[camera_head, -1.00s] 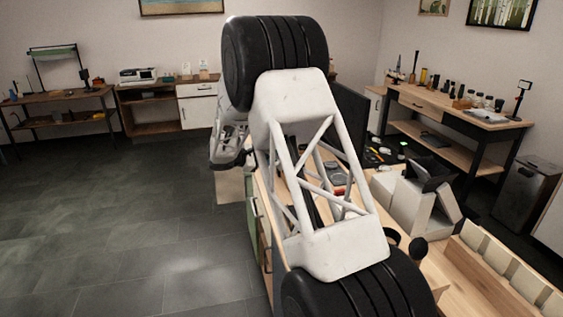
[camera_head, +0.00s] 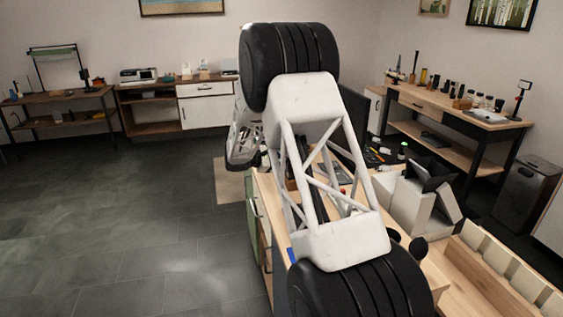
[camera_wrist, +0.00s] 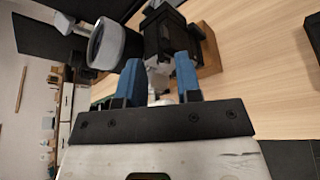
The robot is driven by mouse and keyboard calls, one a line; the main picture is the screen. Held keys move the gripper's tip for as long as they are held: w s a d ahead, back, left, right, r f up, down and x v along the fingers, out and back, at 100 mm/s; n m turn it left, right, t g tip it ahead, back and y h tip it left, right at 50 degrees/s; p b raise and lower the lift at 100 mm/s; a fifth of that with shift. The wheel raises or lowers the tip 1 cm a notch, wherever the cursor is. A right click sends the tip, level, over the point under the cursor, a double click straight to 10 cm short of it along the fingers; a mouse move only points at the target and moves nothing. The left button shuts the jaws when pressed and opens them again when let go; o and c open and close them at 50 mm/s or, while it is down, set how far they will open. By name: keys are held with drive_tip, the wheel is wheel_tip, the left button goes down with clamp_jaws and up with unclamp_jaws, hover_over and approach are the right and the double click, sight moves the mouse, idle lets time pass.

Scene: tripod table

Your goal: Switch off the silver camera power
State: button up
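In the wrist view, my gripper (camera_wrist: 159,85) has two blue fingertips set apart, with a clear gap between them. A camera-like thing (camera_wrist: 106,46) with a wide silver ring and a dark lens lies just past the left finger. A black body (camera_wrist: 163,32) with small grey parts stands beyond the gap, by a wooden block (camera_wrist: 207,48). I cannot tell whether the ring and black body are one camera, or whether a finger touches them. No power switch can be made out. In the head view my arm hides the gripper and the camera.
The light wood tabletop (camera_wrist: 258,50) is mostly bare on the right of the wrist view, with a black object (camera_wrist: 312,33) at its edge. In the head view, a dark-screened terminal (camera_head: 412,197) and an open-slotted wooden tray (camera_head: 500,265) stand right of my arm.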

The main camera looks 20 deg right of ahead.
drive_tip(key=shift+x, duration=0.75)
clamp_jaws()
drive_tip(key=shift+w, duration=0.1)
drive_tip(key=shift+w+r+n+g+y, duration=0.15)
drive_tip(key=shift+w+n+g, duration=0.3)
drive_tip(key=shift+n+g, duration=0.55)
drive_tip(key=shift+w+r+n+g+y, duration=0.15)
drive_tip(key=shift+w+n+g, duration=0.4)
drive_tip(key=shift+n, duration=0.85)
